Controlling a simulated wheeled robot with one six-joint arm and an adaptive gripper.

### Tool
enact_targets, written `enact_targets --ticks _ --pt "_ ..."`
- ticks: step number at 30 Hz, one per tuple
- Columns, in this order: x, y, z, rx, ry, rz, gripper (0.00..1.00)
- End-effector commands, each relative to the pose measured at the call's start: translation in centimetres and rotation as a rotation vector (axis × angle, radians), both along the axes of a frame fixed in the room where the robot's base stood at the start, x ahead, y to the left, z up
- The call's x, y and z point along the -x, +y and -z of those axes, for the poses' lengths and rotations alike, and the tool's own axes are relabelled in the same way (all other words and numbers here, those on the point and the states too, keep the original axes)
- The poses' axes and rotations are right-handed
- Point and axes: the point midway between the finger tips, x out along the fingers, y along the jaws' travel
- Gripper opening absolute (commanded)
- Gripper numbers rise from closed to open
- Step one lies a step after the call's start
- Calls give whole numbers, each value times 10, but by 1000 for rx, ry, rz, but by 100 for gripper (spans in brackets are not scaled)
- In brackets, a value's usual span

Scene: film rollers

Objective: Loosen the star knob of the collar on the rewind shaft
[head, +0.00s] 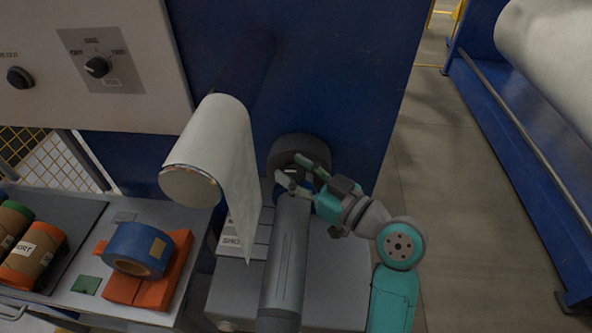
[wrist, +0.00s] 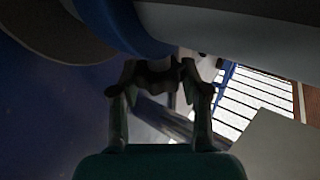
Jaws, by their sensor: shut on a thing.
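The rewind shaft (head: 287,255) is a grey cylinder that sticks out from the blue machine wall (head: 340,60). A dark round flange (head: 297,146) sits at its wall end. The blue collar (wrist: 132,28) is around the shaft beside the flange in the wrist view. My gripper (head: 294,174) is at the collar, reaching in from the right. In the wrist view my gripper (wrist: 158,88) is shut on the dark lobed star knob (wrist: 158,76). The fingers hide the knob in the head view.
A white film roll (head: 208,150) with a hanging web is up and left of the shaft. A bench (head: 185,222) at left holds a blue tape roll (head: 140,247), orange blocks and brown rolls (head: 32,255). The floor (head: 450,200) at right is clear.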

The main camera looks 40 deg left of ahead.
Motion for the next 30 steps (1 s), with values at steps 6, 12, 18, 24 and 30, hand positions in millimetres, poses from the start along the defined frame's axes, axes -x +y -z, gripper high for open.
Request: enact_targets --ticks 6,12,18,24,30 --pt "1 1 2 3 2 -1 11" --pt "0 0 1 2 1 0 72" --pt "0 0 1 1 1 1 72" --pt "0 -11 1 0 1 3 72" --pt "2 -46 1 1 1 5 72"
